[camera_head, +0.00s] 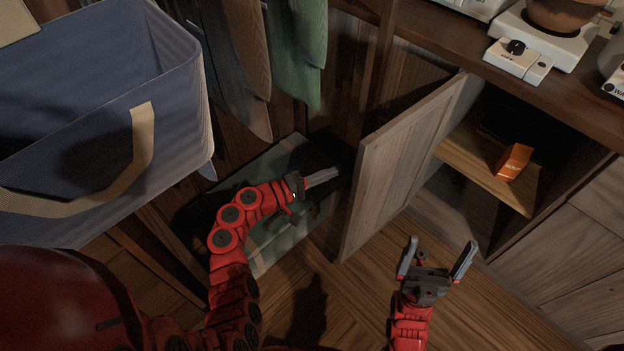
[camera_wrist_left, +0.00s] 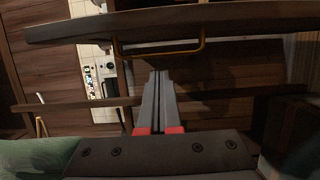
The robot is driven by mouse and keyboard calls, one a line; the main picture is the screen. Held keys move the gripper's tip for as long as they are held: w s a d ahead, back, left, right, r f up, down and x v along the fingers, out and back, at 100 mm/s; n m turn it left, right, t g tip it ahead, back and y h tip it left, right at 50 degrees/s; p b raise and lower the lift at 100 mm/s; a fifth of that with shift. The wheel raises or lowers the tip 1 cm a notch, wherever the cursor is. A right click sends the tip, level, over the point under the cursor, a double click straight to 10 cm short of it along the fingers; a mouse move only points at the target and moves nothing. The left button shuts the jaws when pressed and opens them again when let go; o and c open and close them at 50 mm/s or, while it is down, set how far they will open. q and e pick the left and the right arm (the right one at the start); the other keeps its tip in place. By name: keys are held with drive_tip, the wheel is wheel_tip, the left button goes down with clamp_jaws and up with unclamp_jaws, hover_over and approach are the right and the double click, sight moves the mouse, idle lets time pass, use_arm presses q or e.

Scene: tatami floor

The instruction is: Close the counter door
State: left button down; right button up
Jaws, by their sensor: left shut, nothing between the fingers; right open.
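The counter door (camera_head: 397,165) is a grey-brown wooden panel standing wide open, swung out from the cabinet, whose shelf (camera_head: 490,177) shows to its right. My left gripper (camera_head: 337,173) is shut and empty, on the left side of the door and close to its edge. In the left wrist view its shut fingers (camera_wrist_left: 158,84) point toward a brass-coloured bar handle (camera_wrist_left: 160,50) under a wooden panel; I cannot tell whether they touch. My right gripper (camera_head: 438,248) is open and empty, in front of the cabinet and right of the door.
An orange box (camera_head: 514,162) stands on the cabinet shelf. White appliances (camera_head: 540,42) sit on the counter top above. A large blue basket (camera_head: 95,125) is at the left, and green and brown cloths (camera_head: 297,50) hang behind.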

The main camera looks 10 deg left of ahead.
use_arm(q)
drive_tip(key=shift+s+d, duration=0.35)
drive_tip(key=shift+d, duration=0.3)
drive_tip(key=shift+s+d, duration=0.35)
drive_tip(key=shift+d, duration=0.25)
drive_tip(key=shift+s+d, duration=0.35)
drive_tip(key=shift+d, duration=0.3)
drive_tip(key=shift+d, duration=0.1)
